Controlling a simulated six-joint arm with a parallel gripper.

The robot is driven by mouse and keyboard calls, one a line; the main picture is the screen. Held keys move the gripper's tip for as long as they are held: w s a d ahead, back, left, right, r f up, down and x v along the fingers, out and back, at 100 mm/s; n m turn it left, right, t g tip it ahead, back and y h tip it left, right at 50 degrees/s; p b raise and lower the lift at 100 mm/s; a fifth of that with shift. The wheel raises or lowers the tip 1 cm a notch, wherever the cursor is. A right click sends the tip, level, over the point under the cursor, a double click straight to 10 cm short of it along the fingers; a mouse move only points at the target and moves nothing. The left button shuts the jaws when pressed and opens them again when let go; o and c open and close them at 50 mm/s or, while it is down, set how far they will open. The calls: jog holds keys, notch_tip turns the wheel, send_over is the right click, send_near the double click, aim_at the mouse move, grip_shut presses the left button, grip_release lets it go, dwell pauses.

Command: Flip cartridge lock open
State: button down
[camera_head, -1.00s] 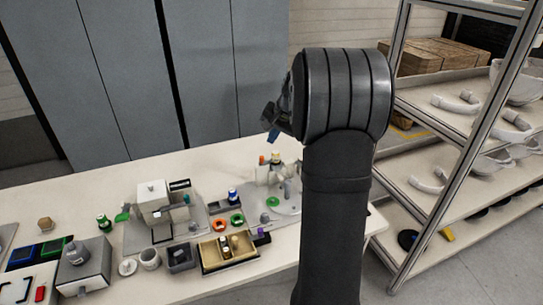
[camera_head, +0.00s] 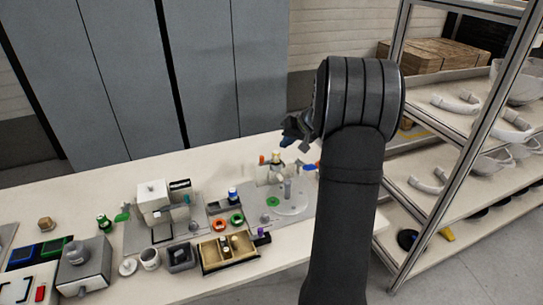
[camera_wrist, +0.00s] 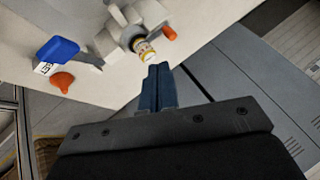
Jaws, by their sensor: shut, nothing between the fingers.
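My gripper (camera_head: 290,132) is shut and empty, above the back of the table near the right-hand fixture. In the wrist view its blue fingers (camera_wrist: 158,88) are together, with their tips just below the round end of a yellow-ringed cartridge (camera_wrist: 146,50). The cartridge sits in a pale fixture (camera_wrist: 118,32), which also shows on a grey plate in the head view (camera_head: 268,172). An orange knob (camera_wrist: 169,33) is beside the cartridge. A blue block (camera_wrist: 58,49) with a white label and an orange-red knob (camera_wrist: 62,82) lie to the left. I cannot tell which part is the lock or its position.
Left of the fixture are a wooden tray (camera_head: 207,265), green and orange rings and a white machine (camera_head: 152,194). A grey box (camera_head: 85,265) stands at the front left. A metal shelf rack (camera_head: 462,150) with white shells stands close on the right. Grey cabinets stand behind the table.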

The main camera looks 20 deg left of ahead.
jog(key=x, duration=1)
jog(key=shift+s+a, duration=0.85)
jog(key=shift+a, duration=0.15)
send_near(261, 159)
jog(key=shift+w+d+r, duration=0.2)
jog(key=shift+d+r, duration=0.65)
jog(key=shift+d, duration=0.25)
